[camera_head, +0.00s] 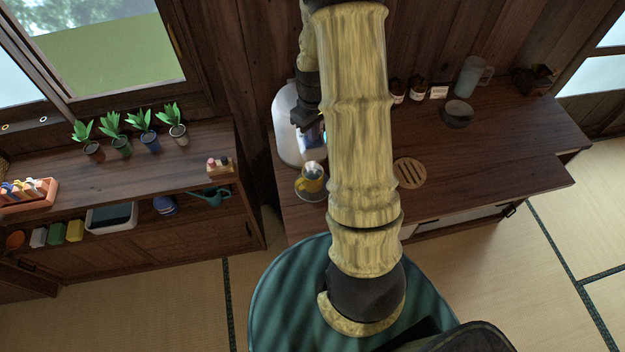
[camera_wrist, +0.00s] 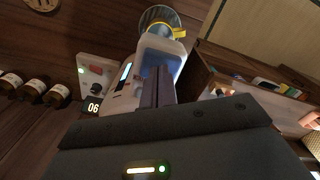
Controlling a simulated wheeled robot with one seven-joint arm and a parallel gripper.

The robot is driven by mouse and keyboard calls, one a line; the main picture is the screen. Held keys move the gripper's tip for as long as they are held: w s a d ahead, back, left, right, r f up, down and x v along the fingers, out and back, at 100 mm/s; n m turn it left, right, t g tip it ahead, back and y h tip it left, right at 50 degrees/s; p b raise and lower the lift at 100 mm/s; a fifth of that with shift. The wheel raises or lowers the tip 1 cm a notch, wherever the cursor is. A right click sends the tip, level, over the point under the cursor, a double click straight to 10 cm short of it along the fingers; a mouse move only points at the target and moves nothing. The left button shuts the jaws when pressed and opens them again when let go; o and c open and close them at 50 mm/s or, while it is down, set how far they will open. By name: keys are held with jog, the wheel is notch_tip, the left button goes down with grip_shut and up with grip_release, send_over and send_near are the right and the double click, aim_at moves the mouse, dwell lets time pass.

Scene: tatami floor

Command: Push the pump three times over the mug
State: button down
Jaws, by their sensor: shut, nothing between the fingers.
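The yellow mug (camera_head: 310,184) stands on a small round stand at the left end of the dark wooden counter, just in front of a rounded silver body (camera_head: 287,135). In the wrist view the mug (camera_wrist: 158,29) shows at the top, beyond a pale, bluish translucent body (camera_wrist: 174,50) that looks like part of the pump dispenser. My gripper (camera_wrist: 158,72) is shut and empty, its fingers in front of that body; I cannot tell whether they touch it. In the head view my dark gripper (camera_head: 307,112) is over the silver body and partly hidden by my arm. The pump head is not clear.
A slatted round trivet (camera_head: 410,173), brown jars (camera_head: 417,89), a bowl (camera_head: 457,114) and a pitcher (camera_head: 472,76) are on the counter. Potted plants (camera_head: 178,126) line the left shelf.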

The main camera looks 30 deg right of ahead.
jog(key=shift+f+b, duration=0.45)
jog(key=shift+f, duration=0.35)
jog(key=shift+r+p, duration=1.1)
jog(key=shift+r, duration=0.35)
jog(key=shift+f+b, duration=0.85)
jog(key=shift+f, duration=0.45)
jog(key=shift+r+p, duration=0.95)
jog(key=shift+r, duration=0.35)
notch_tip(320, 180, up, 6)
jog(key=p, duration=0.4)
jog(key=shift+p, duration=0.3)
dwell(0.3)
